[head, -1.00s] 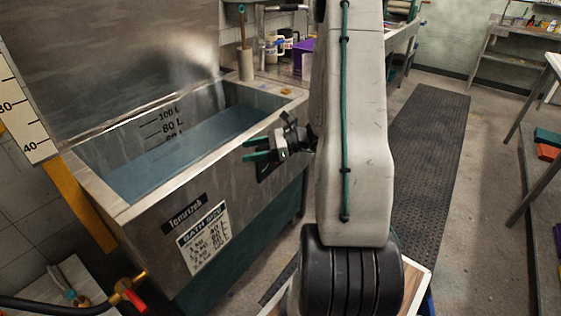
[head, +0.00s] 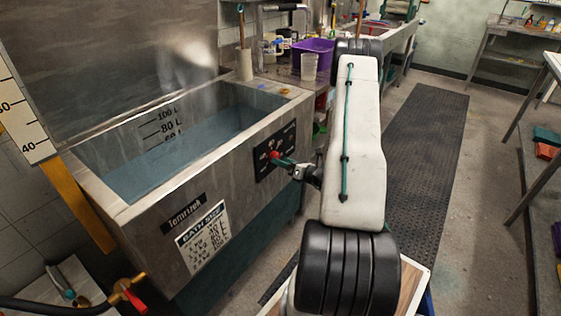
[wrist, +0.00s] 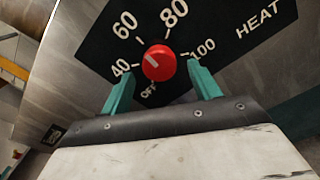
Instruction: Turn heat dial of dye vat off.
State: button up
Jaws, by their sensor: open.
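The dye vat (head: 205,190) is a steel tank of blue liquid. Its black heat panel (head: 262,165) is at the right end of its front. The red heat dial (wrist: 160,62) is round, with a pale pointer mark toward the upper left, roughly between 40 and 60; OFF is printed below it. The dial also shows in the head view (head: 274,155), partly behind the fingers. My gripper (wrist: 158,67) is open, its teal fingertips at the left and right of the dial with gaps visible. Contact with the panel cannot be told. It also shows in the head view (head: 284,161).
A brass tap with a red lever (head: 130,294) is at the lower left. A purple bin (head: 313,52) and a clear beaker (head: 308,67) stand on the counter behind the vat. A dark floor mat (head: 425,160) runs along the free aisle at right.

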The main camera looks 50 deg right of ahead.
jog(key=shift+w, duration=0.8)
jog(key=shift+a, duration=0.1)
jog(key=c, duration=1)
jog(key=shift+o, duration=0.2)
jog(key=shift+n, duration=0.3)
jog(key=shift+r+n, duration=0.1)
jog(key=shift+n, duration=11.8)
